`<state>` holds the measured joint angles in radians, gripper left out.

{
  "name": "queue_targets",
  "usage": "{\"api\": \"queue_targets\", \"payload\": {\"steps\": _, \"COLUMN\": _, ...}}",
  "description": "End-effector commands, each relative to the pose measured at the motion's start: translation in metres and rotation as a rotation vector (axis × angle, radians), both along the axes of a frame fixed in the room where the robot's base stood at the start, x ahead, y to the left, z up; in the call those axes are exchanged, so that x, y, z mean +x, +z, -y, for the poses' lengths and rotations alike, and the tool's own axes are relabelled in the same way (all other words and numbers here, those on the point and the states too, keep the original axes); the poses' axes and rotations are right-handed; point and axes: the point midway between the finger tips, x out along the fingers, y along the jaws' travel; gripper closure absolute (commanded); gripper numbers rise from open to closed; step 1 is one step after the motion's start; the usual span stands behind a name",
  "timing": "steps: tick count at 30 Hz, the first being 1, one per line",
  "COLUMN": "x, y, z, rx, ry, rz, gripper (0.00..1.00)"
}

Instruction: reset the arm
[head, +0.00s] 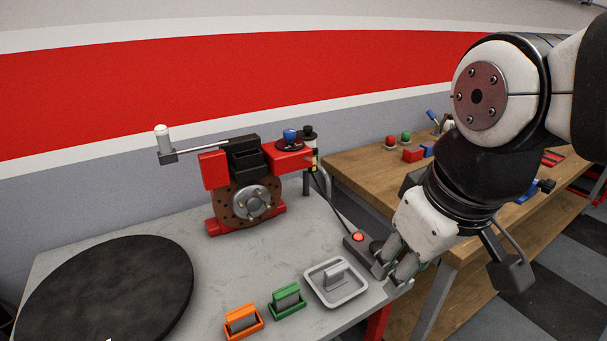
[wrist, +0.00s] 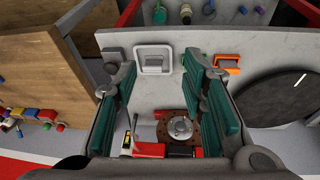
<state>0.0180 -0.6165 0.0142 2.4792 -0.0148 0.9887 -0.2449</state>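My gripper (head: 391,277) hangs from my arm at the right of the head view, over the front right edge of the grey table (head: 150,222). In the wrist view my gripper (wrist: 158,80) shows two fingers with teal pads, spread well apart. Nothing is held between them. In the head view the fingertips are close to the right of the light grey tray (head: 336,283) and a box with a red button (head: 357,238). I cannot tell whether they touch anything.
A red machine with a brake disc (head: 250,203) stands at the table's back. A black round plate (head: 105,290) lies at left. Orange (head: 243,322) and green (head: 287,300) holders stand at the front. A wooden workbench (head: 350,165) with small parts is behind my arm.

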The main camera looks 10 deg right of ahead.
Motion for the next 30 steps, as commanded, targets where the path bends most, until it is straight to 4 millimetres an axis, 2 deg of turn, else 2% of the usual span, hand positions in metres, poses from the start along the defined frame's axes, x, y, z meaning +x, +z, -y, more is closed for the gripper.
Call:
{"api": "queue_targets", "payload": {"steps": 3, "x": -0.020, "y": -0.001, "z": 0.000, "rx": 0.057, "ry": -0.142, "rz": 0.035, "gripper": 0.62}}
{"api": "queue_targets", "payload": {"steps": 7, "x": -0.030, "y": -0.003, "z": -0.001, "rx": 0.090, "ry": -0.221, "rz": 0.047, "gripper": 0.62}}
{"api": "queue_targets", "payload": {"steps": 17, "x": -0.032, "y": -0.002, "z": 0.000, "rx": 0.096, "ry": -0.234, "rz": 0.050, "gripper": 0.62}}
{"api": "queue_targets", "payload": {"steps": 23, "x": -0.033, "y": 0.016, "z": 0.000, "rx": 0.095, "ry": -0.231, "rz": 0.079, "gripper": 0.62}}
{"api": "queue_targets", "payload": {"steps": 30, "x": -0.031, "y": 0.014, "z": 0.000, "rx": 0.095, "ry": -0.231, "rz": 0.079, "gripper": 0.62}}
